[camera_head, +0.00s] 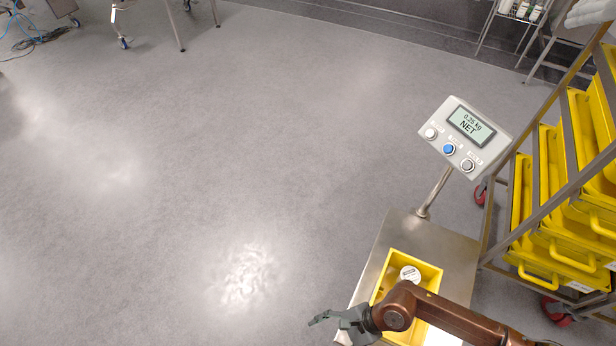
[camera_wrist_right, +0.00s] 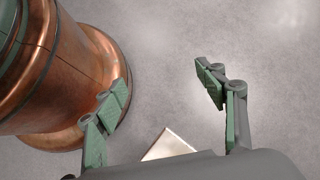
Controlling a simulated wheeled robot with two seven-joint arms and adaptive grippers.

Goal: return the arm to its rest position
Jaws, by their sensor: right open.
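My right arm reaches in from the bottom right of the head view, low over the near side of the scale. Its gripper (camera_head: 332,318) points left, past the scale's left edge and above the floor. In the right wrist view the two green-padded fingers (camera_wrist_right: 162,88) are spread wide apart with nothing between them, only grey floor behind. My copper-coloured body part fills the left of that view, close beside the left finger. My left arm and gripper are not in view.
A bench scale (camera_head: 440,240) has a display (camera_head: 470,125) reading 0.25 kg NET. On it sits a yellow tray (camera_head: 433,272) holding a white-topped item (camera_head: 410,273), partly hidden by my arm. A rack with yellow bins (camera_head: 548,180) stands right. The floor at left is clear.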

